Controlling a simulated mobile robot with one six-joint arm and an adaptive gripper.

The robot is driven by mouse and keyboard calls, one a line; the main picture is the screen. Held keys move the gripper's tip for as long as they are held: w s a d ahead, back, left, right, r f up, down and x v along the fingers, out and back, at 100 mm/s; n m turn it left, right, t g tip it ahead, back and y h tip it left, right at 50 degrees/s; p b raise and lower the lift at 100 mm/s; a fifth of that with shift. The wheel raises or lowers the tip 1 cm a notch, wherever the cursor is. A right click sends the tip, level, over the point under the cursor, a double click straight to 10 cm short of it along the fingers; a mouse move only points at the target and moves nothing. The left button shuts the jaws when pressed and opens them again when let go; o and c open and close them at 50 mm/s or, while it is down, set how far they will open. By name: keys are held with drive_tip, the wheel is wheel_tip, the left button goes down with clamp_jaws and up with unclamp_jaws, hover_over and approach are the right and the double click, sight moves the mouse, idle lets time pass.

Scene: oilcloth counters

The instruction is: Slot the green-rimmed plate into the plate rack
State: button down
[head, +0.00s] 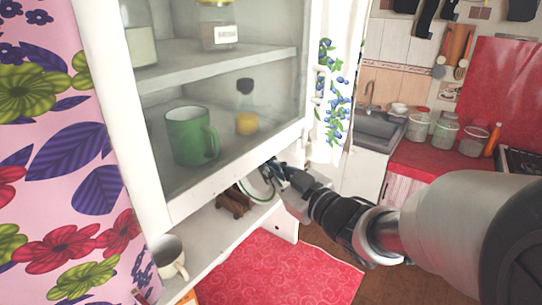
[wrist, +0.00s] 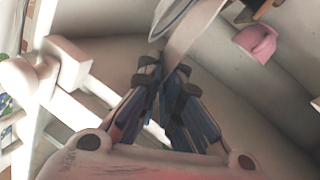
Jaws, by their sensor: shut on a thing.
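The green-rimmed plate (head: 257,186) is white and stands tilted on edge under the glass cabinet, in the head view. My gripper (head: 277,172) is shut on its right edge. In the wrist view the fingertips (wrist: 165,78) pinch the plate's pale edge (wrist: 190,35), and most of the plate lies out of frame at the top. The brown wooden plate rack (head: 234,201) stands on the low shelf just left of the plate. Part of the rack shows at the top of the wrist view (wrist: 266,6). I cannot tell whether plate and rack touch.
The cabinet with a green mug (head: 192,136) behind glass hangs low over the shelf (head: 208,238). A white mug (head: 169,257) stands at the shelf's left end. A pink object (wrist: 256,41) lies beyond the plate in the wrist view. Bare shelf lies between rack and white mug.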

drive_tip(key=shift+w+a+f+b, duration=0.3)
drive_tip(key=shift+w+a+b, duration=0.25)
drive_tip(key=shift+a, duration=0.15)
drive_tip(key=shift+w+a+f+b, duration=0.25)
drive_tip(key=shift+w+a+b, duration=0.25)
drive_tip(key=shift+a, duration=0.25)
drive_tip(key=shift+w+a+f+b, duration=0.3)
drive_tip(key=shift+w+a+b, duration=0.15)
drive_tip(key=shift+w+a, duration=0.2)
drive_tip(key=c, duration=1.7)
unclamp_jaws()
drive_tip(key=shift+s, duration=0.15)
